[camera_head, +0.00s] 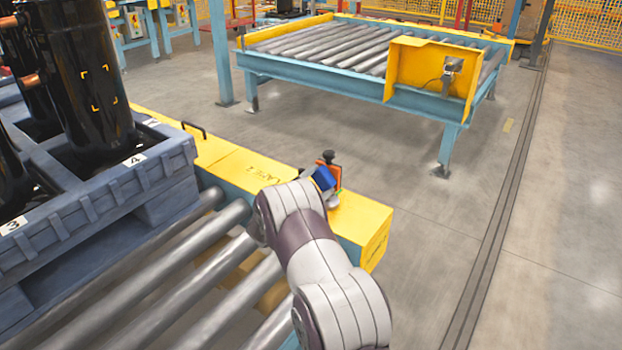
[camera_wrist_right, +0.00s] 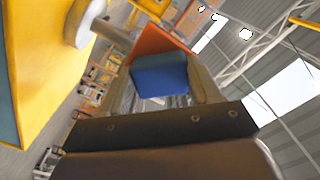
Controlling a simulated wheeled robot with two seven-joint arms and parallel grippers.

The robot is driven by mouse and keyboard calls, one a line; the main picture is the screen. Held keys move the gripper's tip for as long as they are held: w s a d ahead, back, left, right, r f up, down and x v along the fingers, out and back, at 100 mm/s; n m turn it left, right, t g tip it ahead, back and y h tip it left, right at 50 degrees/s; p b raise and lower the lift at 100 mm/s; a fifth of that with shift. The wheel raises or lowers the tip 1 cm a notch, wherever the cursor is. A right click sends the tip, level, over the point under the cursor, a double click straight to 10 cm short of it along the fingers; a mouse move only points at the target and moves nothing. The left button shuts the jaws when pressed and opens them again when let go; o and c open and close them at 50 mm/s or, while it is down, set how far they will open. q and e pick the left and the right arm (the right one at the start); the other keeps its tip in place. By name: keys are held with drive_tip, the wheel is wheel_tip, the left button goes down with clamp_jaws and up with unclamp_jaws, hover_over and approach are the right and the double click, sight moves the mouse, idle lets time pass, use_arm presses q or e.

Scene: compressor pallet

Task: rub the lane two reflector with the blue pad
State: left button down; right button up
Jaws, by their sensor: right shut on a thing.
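In the right wrist view, my right gripper (camera_wrist_right: 160,82) is shut on the blue pad (camera_wrist_right: 160,75), with a finger on either side. The orange reflector (camera_wrist_right: 160,40) shows directly behind the pad; I cannot tell whether they touch. In the head view, my right wrist hides most of this gripper. My left gripper is not in view.
A dark pallet (camera_head: 100,205) with black compressors (camera_head: 95,85) stands on the rollers (camera_head: 185,290) at left. A pale round part (camera_wrist_right: 85,22) is close to the gripper in the wrist view. A second roller conveyor (camera_head: 330,85) stands behind; the floor (camera_head: 560,220) at right is clear.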

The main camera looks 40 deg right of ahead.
sight(332, 187)
drive_tip(key=shift+s+d+p, duration=0.2)
drive_tip(key=shift+s+p, duration=0.05)
drive_tip(key=shift+s, duration=0.45)
drive_tip(key=shift+s+d+p, duration=0.2)
drive_tip(key=shift+s+p, duration=0.05)
drive_tip(key=shift+s, duration=0.4)
drive_tip(key=shift+s+d, duration=0.2)
drive_tip(key=shift+s, duration=0.25)
drive_tip(key=shift+w+a+b, duration=0.25)
drive_tip(key=shift+w+a, duration=0.05)
drive_tip(key=shift+w, duration=0.7)
drive_tip(key=shift+w+a+b, duration=0.25)
drive_tip(key=shift+w+a, duration=0.05)
drive_tip(key=shift+w, duration=0.65)
drive_tip(key=shift+w+a+b, duration=0.25)
drive_tip(key=shift+w+a, duration=0.05)
drive_tip(key=shift+w, duration=0.7)
drive_tip(key=shift+w+a, duration=0.1)
drive_tip(key=shift+w, duration=0.3)
drive_tip(key=shift+r, duration=0.1)
drive_tip(key=shift+p+v, duration=0.95)
drive_tip(key=shift+v, duration=2)
